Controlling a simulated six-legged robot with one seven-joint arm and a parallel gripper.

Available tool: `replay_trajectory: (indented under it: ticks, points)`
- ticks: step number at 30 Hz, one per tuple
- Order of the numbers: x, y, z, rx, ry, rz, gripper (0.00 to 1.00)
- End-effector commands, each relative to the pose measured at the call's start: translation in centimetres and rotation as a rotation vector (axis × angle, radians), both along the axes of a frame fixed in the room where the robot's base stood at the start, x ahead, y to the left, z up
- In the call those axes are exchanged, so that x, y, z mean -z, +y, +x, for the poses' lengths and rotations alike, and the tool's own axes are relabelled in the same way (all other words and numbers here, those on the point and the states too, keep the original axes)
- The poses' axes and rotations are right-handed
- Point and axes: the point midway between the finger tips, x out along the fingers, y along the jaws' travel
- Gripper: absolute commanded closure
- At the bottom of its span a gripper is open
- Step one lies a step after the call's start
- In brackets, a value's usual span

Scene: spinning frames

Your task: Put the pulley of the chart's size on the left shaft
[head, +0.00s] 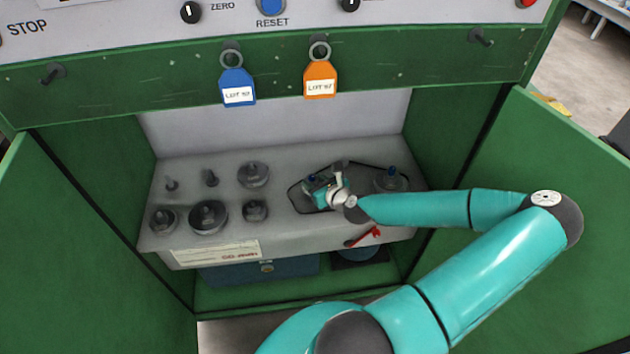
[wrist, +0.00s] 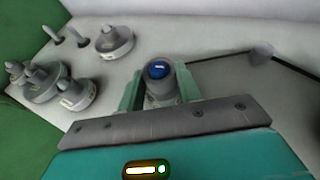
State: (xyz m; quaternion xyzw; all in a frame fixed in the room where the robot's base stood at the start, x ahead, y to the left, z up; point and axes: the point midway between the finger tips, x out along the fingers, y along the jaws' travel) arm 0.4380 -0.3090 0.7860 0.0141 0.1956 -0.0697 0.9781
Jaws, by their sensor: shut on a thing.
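My gripper (head: 322,187) is at the left shaft, inside the dark belt outline on the bench. In the wrist view its two pale green fingers (wrist: 160,90) are shut on a grey round hub (wrist: 163,92), apparently the pulley's. A blue shaft tip (wrist: 158,70) shows in the top of the hub, so the hub seems to be around the left shaft. The lower part is hidden by my gripper, and I cannot tell how far down it sits. The right shaft (head: 392,171) has a blue tip and a grey pulley (head: 391,184) around it. The chart (head: 215,254) on the bench front is unreadable.
Grey pulleys (head: 208,217) (head: 253,175) stand on pegs at left, beside two bare pegs (head: 171,185) (head: 211,178). A small grey post (wrist: 262,53) stands at the belt line. A red lever (head: 374,234) is on the bench front. Green doors flank the opening. Blue and orange tags hang above.

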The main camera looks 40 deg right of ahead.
Motion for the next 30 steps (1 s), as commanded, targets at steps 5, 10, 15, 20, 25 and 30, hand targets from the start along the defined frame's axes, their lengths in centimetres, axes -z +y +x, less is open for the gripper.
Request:
replay_trajectory:
  ticks: [5,10,15,20,25,30]
  points:
    - [0.0,0.0,0.0,0.0,0.0,-0.001,0.92]
    - [0.0,0.0,0.0,0.0,0.0,-0.001,0.92]
    - [0.3,0.0,0.0,0.0,0.0,0.001,0.92]
    - [0.7,0.0,0.0,0.0,0.0,0.001,0.92]
    - [1.2,0.0,0.0,0.0,-0.001,0.0,0.92]
    - [1.6,-0.1,0.0,0.001,-0.001,-0.001,0.92]
